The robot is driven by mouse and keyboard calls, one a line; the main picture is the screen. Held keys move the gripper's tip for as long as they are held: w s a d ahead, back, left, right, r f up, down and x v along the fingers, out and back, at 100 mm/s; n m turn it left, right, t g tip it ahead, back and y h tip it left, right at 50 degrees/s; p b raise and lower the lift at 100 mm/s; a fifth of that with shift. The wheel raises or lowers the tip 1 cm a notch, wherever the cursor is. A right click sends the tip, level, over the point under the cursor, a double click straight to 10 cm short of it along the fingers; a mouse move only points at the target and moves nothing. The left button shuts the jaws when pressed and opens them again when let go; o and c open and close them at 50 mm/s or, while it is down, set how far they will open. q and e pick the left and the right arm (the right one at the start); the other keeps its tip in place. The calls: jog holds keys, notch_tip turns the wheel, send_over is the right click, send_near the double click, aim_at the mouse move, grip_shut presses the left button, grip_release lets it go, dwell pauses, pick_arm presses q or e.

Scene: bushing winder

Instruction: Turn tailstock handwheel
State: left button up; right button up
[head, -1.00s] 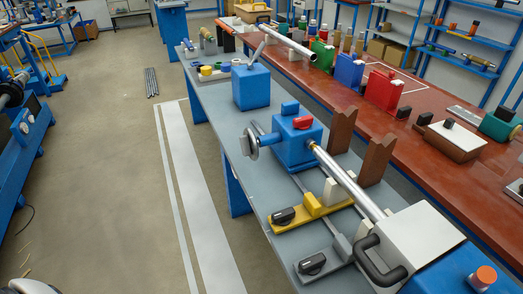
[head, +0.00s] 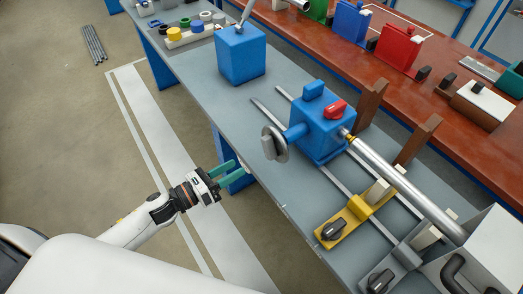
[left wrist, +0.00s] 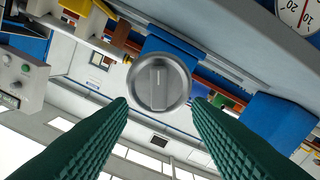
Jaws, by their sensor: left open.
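The tailstock is a blue block (head: 322,128) with a red lever on top, on the rails of the grey bench. Its handwheel (head: 273,143) is a grey disc with a raised bar grip, facing left. In the left wrist view the handwheel (left wrist: 158,83) is face-on, its bar about vertical in the picture. My left gripper (head: 229,170) is open, left of the handwheel and apart from it, by the bench edge. Its green ridged fingers (left wrist: 158,112) frame the handwheel from below in the left wrist view, with nothing between them. My right gripper is not in view.
A metal bar (head: 410,190) runs from the tailstock to the white headstock box. A yellow bracket (head: 350,218) with a black knob sits on the rails in front. A blue box (head: 240,55) stands farther back on the bench.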

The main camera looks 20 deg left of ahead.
aim_at(265, 152)
pick_arm(q)
jog(key=p+x, duration=0.1)
jog(key=x, duration=0.8)
jog(key=shift+w+d+r+p, duration=0.1)
jog(key=shift+d+p, duration=0.1)
jog(key=shift+p, duration=0.2)
jog(key=shift+w+d, duration=0.3)
jog(key=shift+d, duration=0.05)
jog(key=shift+c, duration=1.3)
jog(key=c, duration=0.7)
